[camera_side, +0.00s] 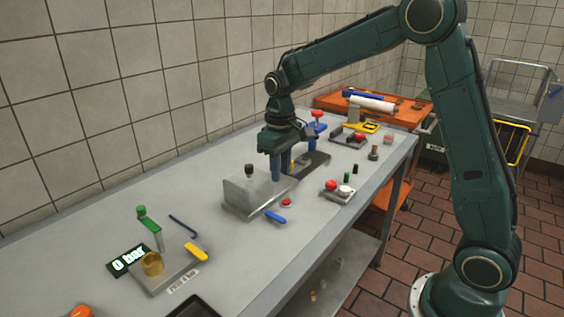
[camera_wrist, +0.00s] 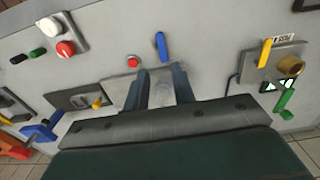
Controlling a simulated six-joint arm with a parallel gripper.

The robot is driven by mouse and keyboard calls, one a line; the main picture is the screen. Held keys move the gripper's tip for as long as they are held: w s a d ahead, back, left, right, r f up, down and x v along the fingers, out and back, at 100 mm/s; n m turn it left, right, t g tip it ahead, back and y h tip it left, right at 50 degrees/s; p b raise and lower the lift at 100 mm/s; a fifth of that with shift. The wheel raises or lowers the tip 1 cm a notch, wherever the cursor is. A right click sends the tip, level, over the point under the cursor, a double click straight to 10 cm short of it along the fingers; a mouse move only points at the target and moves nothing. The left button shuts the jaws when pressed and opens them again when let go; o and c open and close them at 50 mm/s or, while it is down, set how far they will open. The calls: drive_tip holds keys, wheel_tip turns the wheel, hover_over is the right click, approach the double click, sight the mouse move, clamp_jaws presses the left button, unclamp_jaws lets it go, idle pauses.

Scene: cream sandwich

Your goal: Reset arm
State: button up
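My green arm reaches over the grey table (camera_side: 215,215) in the side view. My gripper (camera_side: 276,178) points down, just behind and right of a grey metal block (camera_side: 243,196) with a black knob (camera_side: 249,170). In the wrist view, the two blue-grey fingers of my gripper (camera_wrist: 160,75) stand apart, with no held object visible between them. I cannot tell from the side view whether the fingers touch the block.
A blue lever (camera_side: 275,216) and red button (camera_side: 286,202) are in front of the block. A red-and-white button box (camera_side: 340,190) is to the right. An orange cart (camera_side: 390,112) is behind.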

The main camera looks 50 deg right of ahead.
drive_tip(key=shift+r, duration=0.25)
drive_tip(key=s+a+r+t, duration=0.2)
drive_tip(key=s+r+t, duration=0.1)
drive_tip(key=s+r, duration=0.7)
drive_tip(key=s+a+t, duration=0.2)
drive_tip(key=s, duration=1.4)
drive_tip(key=shift+s+f+t, duration=0.15)
drive_tip(key=shift+s+t, duration=0.1)
drive_tip(key=shift+t, duration=0.05)
idle(0.4)
